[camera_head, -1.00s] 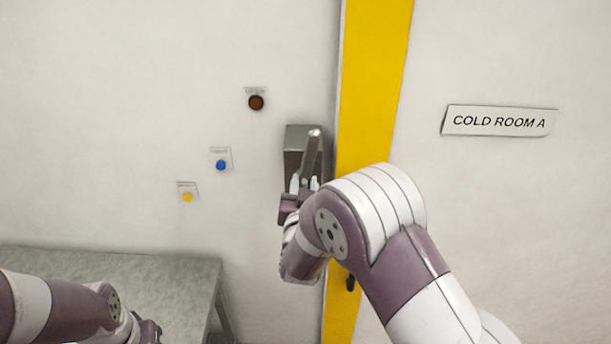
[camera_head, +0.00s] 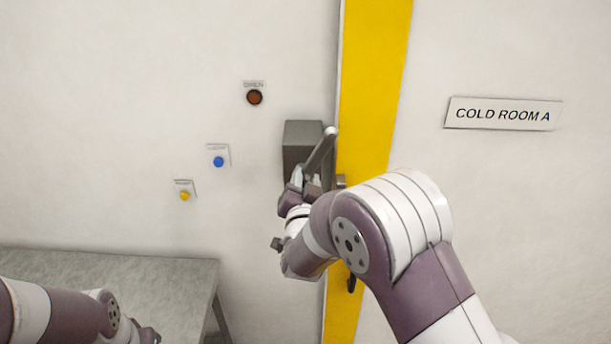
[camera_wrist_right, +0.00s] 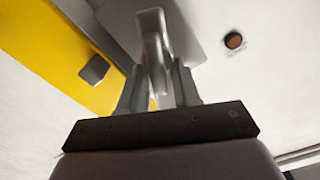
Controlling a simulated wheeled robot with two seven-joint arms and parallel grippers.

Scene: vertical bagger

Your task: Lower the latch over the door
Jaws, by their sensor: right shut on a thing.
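The latch is a grey metal lever (camera_head: 321,149) on a grey box (camera_head: 302,136) on the wall, left of the yellow door edge strip (camera_head: 375,90). The lever points up and leans right, its tip reaching the yellow strip. My right gripper (camera_head: 305,181) is shut on the lever's lower part; in the right wrist view the lever (camera_wrist_right: 154,55) stands between the two fingers (camera_wrist_right: 158,88). A small grey catch (camera_head: 341,181) shows on the yellow strip, partly hidden by my right arm. My left gripper (camera_head: 148,335) is at the bottom left, its fingertips not clear.
A red-brown button (camera_head: 255,97), a blue button (camera_head: 218,161) and a yellow button (camera_head: 184,196) are on the wall to the left. A metal table (camera_head: 180,275) stands below them. A "COLD ROOM A" sign (camera_head: 503,114) is at the right. A dark handle (camera_head: 351,284) sits low on the strip.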

